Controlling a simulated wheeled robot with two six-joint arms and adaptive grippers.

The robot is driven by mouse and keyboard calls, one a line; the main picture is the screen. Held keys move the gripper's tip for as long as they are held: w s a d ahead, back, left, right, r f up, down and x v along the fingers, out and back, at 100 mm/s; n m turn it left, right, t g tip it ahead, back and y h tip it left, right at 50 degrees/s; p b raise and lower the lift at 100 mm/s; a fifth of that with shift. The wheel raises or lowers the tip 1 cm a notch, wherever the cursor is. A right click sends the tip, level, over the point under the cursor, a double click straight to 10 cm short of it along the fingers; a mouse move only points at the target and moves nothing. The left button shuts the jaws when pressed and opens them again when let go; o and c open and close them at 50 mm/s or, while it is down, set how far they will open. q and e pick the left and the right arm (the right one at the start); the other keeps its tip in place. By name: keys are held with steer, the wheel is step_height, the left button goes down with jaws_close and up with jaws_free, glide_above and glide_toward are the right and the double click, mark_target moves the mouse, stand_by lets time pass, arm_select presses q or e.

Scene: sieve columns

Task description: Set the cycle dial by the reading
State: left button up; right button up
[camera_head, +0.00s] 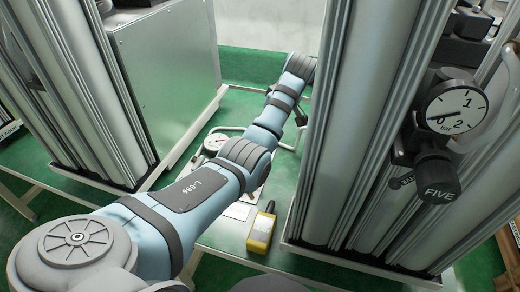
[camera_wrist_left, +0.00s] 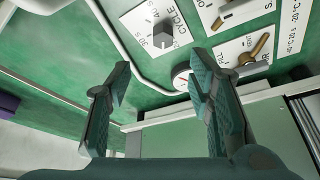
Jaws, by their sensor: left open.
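The cycle dial is a grey knob (camera_wrist_left: 163,32) on a white plate marked "CYCLE" in the left wrist view, with "30 s" legible beside it. My left gripper (camera_wrist_left: 161,75) is open and empty, its fingers below the dial in that view and apart from it. In the head view my left arm (camera_head: 195,190) reaches toward the back and its gripper is hidden behind the right column. A round gauge (camera_head: 458,106) marked 0, 1, 2 bar faces the camera at right, its needle pointing left, close to the 0. My right gripper is not in view.
A brass lever (camera_wrist_left: 258,48) and another knob (camera_wrist_left: 225,18) sit beside the dial. Metal columns (camera_head: 365,120) rise on both sides of the arm. A black knob marked "FIVE" (camera_head: 438,178) is under the gauge. A yellow device (camera_head: 262,230) lies on the bench.

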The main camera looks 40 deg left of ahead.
arm_select(q)
steer(key=b+x, duration=0.4)
steer(key=x, duration=0.9)
steer(key=shift+s+a+f, duration=0.1)
steer(key=shift+s+f, duration=0.05)
steer(key=shift+s, duration=0.05)
steer(key=shift+c, duration=0.3)
